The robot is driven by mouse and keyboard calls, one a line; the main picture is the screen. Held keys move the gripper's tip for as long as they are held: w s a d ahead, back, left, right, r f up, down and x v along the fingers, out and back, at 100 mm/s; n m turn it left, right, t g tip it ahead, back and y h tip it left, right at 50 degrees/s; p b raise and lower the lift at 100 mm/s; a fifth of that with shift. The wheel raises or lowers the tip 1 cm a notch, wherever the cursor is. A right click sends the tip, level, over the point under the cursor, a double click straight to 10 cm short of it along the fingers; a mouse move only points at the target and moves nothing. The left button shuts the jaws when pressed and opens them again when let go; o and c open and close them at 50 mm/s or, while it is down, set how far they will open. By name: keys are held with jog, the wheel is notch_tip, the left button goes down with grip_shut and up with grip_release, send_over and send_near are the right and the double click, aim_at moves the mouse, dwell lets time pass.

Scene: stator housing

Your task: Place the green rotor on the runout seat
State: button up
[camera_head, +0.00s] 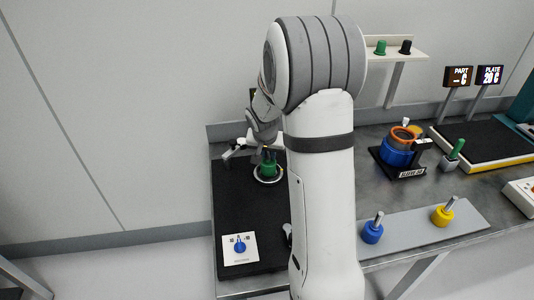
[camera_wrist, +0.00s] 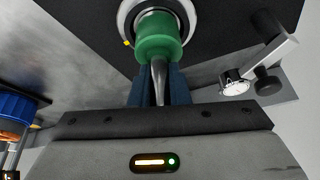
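The green rotor (camera_head: 269,170) stands upright at the white ring of the runout seat (camera_head: 267,180) on the black mat. In the wrist view the green rotor (camera_wrist: 158,38) shows over the pale ring (camera_wrist: 124,20), its metal shaft pointing toward me. I cannot tell whether it is fully down in the seat. My gripper (camera_wrist: 159,88) has its blue fingers on both sides of the shaft, close against it, and looks shut on it. In the head view my arm partly hides the gripper and the seat's right side.
A dial gauge (camera_wrist: 234,84) on an arm stands beside the seat. A blue housing (camera_head: 395,152) with a copper ring stands at right. Blue (camera_head: 372,234) and yellow (camera_head: 443,216) rotors stand on a grey plate. A white card (camera_head: 240,257) lies at the mat's front.

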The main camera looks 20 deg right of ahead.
jog(key=o, duration=0.4)
jog(key=shift+o, duration=0.2)
jog(key=v, duration=1.1)
jog(key=s+a+r+n+y, duration=0.1)
jog(key=s+a+n, duration=0.2)
jog(key=s, duration=0.9)
jog(key=s+a+r+n+y, duration=0.1)
jog(key=s+a+n, duration=0.2)
jog(key=s+a, duration=0.4)
jog(key=s, duration=0.5)
jog(key=shift+s+n+g, duration=0.3)
jog(key=shift+n+g, duration=0.1)
